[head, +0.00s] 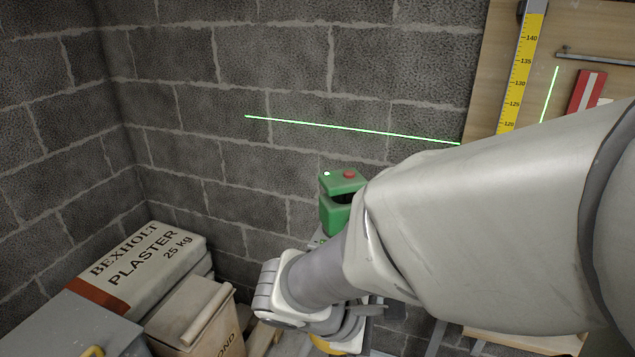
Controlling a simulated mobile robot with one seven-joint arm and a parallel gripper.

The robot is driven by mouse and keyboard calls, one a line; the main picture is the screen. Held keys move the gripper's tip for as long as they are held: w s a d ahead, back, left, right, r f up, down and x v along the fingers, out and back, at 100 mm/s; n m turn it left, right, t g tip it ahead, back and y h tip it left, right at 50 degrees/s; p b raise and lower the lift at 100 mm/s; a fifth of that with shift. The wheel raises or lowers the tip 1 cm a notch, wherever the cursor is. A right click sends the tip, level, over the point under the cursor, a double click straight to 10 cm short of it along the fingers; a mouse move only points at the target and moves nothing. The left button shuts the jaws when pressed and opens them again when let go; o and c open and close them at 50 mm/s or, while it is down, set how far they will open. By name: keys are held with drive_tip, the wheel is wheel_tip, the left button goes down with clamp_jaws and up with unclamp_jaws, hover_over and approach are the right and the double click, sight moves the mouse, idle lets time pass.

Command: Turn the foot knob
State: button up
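A green laser level (334,216) with a red button on top stands near the block wall, partly behind my arm. It casts a green line on the wall and the board. My arm covers the area right of and below it. The foot knob cannot be made out; it may be hidden behind my arm. My wrist bends at the lower middle, below the laser level. My gripper (352,322) is mostly hidden there, and its fingers cannot be made out. Whether it touches anything cannot be told.
A plaster bag (150,262) lies at the lower left, beside a cardboard box (192,318) and a grey case (70,328). A wooden board (487,70) with a yellow measuring scale (520,75) and a red-white bar (586,92) is at the upper right. A yellow piece (326,345) shows below my wrist.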

drive_tip(key=w+a+f+n+t+y+b, duration=0.1)
drive_tip(key=w+a+f+n+t+b, duration=0.1)
drive_tip(key=a+n+t, duration=0.6)
drive_tip(key=w+a+f+n+t+y+b, duration=0.1)
drive_tip(key=w+a+f+n+t+b, duration=0.15)
drive_tip(key=a+n+t, duration=0.5)
drive_tip(key=shift+g, duration=0.75)
drive_tip(key=b+x, duration=0.1)
drive_tip(key=x, duration=0.4)
drive_tip(key=a+b+x, duration=0.1)
drive_tip(key=x, duration=0.4)
drive_tip(key=w+a+b+x, duration=0.1)
drive_tip(key=x, duration=0.5)
drive_tip(key=shift+a, duration=0.25)
clamp_jaws()
